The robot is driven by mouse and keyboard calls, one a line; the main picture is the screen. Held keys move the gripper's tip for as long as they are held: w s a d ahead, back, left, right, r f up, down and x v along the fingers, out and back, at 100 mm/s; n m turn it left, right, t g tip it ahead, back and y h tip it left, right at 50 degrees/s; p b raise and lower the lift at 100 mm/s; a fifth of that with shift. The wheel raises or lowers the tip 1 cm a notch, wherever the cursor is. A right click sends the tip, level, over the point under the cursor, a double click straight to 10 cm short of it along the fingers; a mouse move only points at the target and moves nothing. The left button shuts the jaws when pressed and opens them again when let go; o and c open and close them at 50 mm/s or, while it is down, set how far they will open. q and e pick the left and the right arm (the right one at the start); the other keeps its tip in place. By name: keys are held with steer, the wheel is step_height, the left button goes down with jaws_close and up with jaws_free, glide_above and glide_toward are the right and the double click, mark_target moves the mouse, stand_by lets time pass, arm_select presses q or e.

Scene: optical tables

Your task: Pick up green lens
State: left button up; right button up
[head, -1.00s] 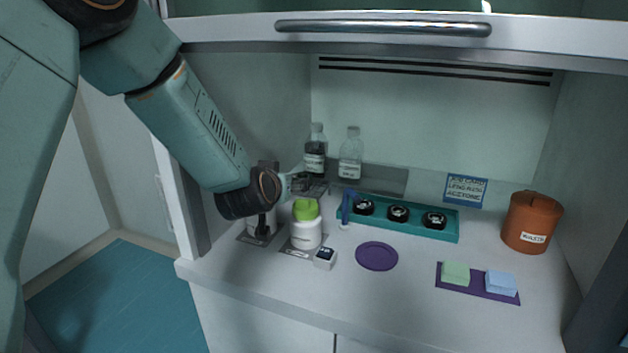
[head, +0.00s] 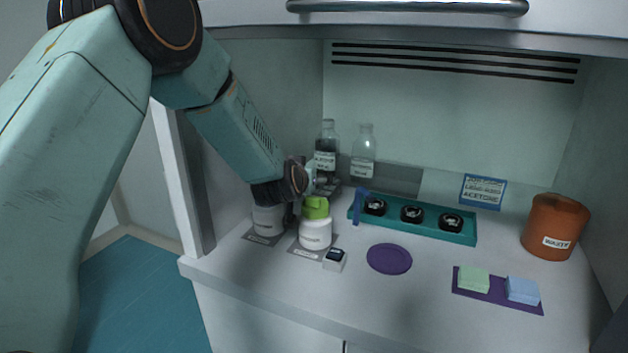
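A teal tray (head: 435,232) at the back of the worktop holds three dark-ringed round lenses: the left one (head: 375,207), the middle one (head: 411,214) and the right one (head: 451,222). Their glass is too small to tell which is green. My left gripper (head: 325,187) is to the left of the tray, just above and behind a white bottle (head: 315,235) with a green cap (head: 316,208). Its fingers are small and partly hidden, so I cannot tell whether they are open or shut. My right gripper is out of view.
A blue upright tool (head: 358,207) stands by the tray's left end. Two glass bottles (head: 326,150) (head: 363,155) stand behind. A purple disc (head: 389,259), a small white box (head: 334,260), green and blue sponges (head: 474,279) (head: 522,290) and a waste pot (head: 556,228) share the worktop. A cabinet sash hangs above.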

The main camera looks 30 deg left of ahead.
arm_select(q)
steer(key=shift+w+a+f, duration=0.15)
steer(key=shift+w, duration=0.3)
steer(key=b+x, duration=0.1)
steer(key=x, duration=0.3)
steer(key=shift+w+f, duration=0.15)
steer(key=shift+w, duration=0.05)
steer(key=shift+s+a, duration=0.1)
steer(key=shift+s, duration=0.05)
steer(key=c, duration=1.4)
step_height(320, 180, up, 10)
steer(key=p, duration=0.3)
